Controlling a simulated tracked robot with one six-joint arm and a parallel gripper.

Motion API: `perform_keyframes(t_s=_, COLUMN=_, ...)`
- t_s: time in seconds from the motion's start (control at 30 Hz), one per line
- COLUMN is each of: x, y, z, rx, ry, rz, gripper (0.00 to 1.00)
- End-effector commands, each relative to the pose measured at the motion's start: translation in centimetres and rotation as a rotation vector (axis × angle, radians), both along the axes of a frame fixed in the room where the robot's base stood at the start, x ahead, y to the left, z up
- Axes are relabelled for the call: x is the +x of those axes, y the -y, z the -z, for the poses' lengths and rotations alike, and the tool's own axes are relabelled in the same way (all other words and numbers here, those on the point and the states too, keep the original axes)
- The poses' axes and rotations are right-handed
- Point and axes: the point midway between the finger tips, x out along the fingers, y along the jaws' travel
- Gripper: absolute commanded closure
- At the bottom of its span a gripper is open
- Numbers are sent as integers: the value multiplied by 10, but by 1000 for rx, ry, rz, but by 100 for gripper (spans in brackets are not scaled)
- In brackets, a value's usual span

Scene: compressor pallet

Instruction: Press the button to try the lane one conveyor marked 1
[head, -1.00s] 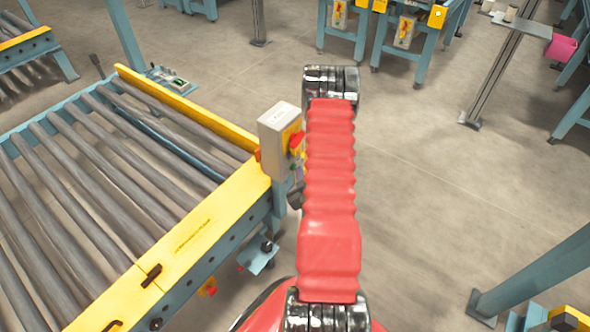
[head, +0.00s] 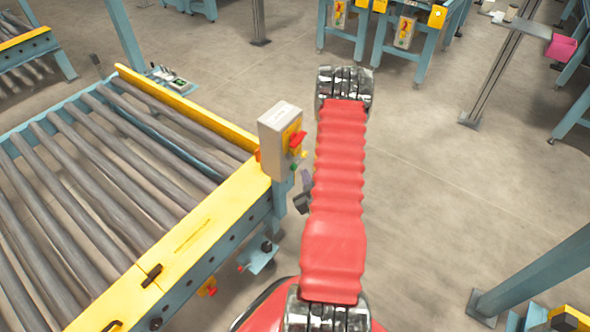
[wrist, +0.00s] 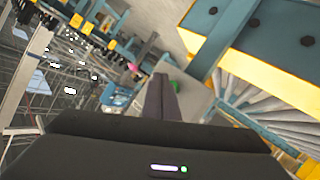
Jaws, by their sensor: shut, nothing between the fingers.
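A grey control box (head: 279,143) with a yellow front plate stands at the near right corner of the roller conveyor (head: 190,240). The plate carries a large red button (head: 297,141) and a small green button (head: 293,166) below it. The lettering on the box's top is too small to read. My gripper (head: 306,184) shows as a dark piece just below and right of the box, partly hidden behind my red arm. In the wrist view its two dark fingers (wrist: 161,85) are shut with nothing between them.
Yellow side rails edge the conveyor, close to the left of the box. A teal post (head: 535,270) stands at the right. More teal frames (head: 375,30) with similar yellow-fronted boxes stand at the back. The grey floor (head: 430,180) right of my arm is clear.

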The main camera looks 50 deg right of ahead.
Motion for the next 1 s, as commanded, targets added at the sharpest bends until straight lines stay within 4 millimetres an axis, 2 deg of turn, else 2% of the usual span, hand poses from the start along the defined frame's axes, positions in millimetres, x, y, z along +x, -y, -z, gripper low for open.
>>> perform_keyframes(t_s=0.5, x=-38, y=4, z=0, rx=1, ry=0, rz=3, gripper=100)
perform_keyframes(t_s=1.0, x=-42, y=4, z=0, rx=1, ry=1, rz=0, gripper=100)
